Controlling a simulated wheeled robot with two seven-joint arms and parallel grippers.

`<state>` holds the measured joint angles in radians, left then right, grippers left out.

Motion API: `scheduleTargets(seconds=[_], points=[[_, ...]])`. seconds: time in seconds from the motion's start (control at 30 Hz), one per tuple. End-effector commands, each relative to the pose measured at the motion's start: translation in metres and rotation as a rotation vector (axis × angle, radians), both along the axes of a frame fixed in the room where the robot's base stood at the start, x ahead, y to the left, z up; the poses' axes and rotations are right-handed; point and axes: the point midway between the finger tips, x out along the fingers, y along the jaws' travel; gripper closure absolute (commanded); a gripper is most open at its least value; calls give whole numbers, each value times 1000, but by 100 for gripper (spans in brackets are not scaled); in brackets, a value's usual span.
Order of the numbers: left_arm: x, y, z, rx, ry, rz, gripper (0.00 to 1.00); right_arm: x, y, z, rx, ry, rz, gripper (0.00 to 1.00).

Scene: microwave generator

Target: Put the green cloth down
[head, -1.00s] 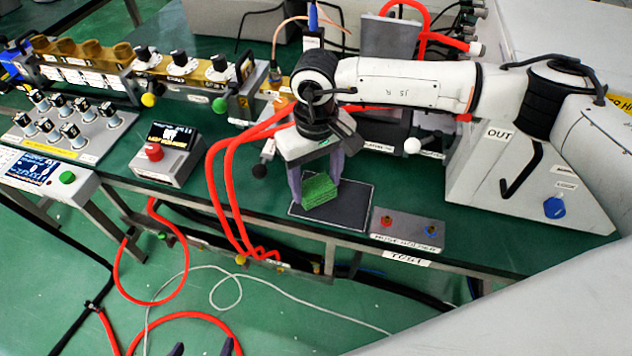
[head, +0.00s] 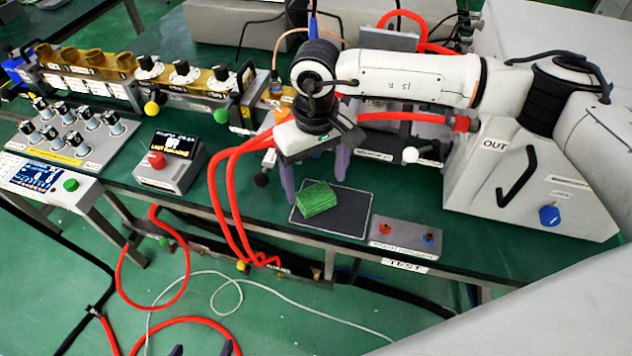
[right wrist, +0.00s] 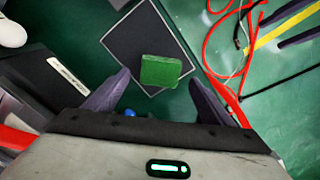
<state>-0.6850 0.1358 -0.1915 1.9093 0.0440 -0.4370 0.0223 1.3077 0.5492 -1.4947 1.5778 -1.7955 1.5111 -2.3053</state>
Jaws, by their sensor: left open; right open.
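The green cloth (head: 317,199) is a small folded block lying on a dark square mat (head: 345,217) with a light border, on the green table. In the right wrist view the cloth (right wrist: 160,71) lies on the mat (right wrist: 128,45), apart from both fingers. My right gripper (head: 314,181) is open and empty just above and behind the cloth. Its two purple fingers also show in the right wrist view (right wrist: 160,95). My left gripper (head: 203,350) shows only as dark fingertips, spread apart, at the bottom edge of the head view.
A grey box with red and blue buttons (head: 406,236) stands right of the mat. Red hoses (head: 222,190) loop over the table edge at left. A grey box with a red button (head: 168,160) stands further left. A white cabinet marked OUT (head: 530,180) stands at right.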

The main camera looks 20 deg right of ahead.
Motion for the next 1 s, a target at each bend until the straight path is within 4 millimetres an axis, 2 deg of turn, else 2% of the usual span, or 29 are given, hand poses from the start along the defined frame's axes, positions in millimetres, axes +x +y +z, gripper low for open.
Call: scheduleTargets(seconds=[0.03,0.1,0.3,0.4,0.6,1.0], points=[[-1,0,10,0,1,0,24,1,0,19,1,-3,0,24],[-1,0,16,0,2,1,24,1,0,35,2,-4,0,24],[-1,0,30,0,2,1,24,0,0,70,0,-1,-1,24],[-1,0,30,0,1,1,24,1,0,80,0,-2,-1,24],[-1,1,31,0,2,1,24,0,0,88,0,0,0,24],[-1,1,30,0,2,1,24,0,0,87,0,0,0,24]])
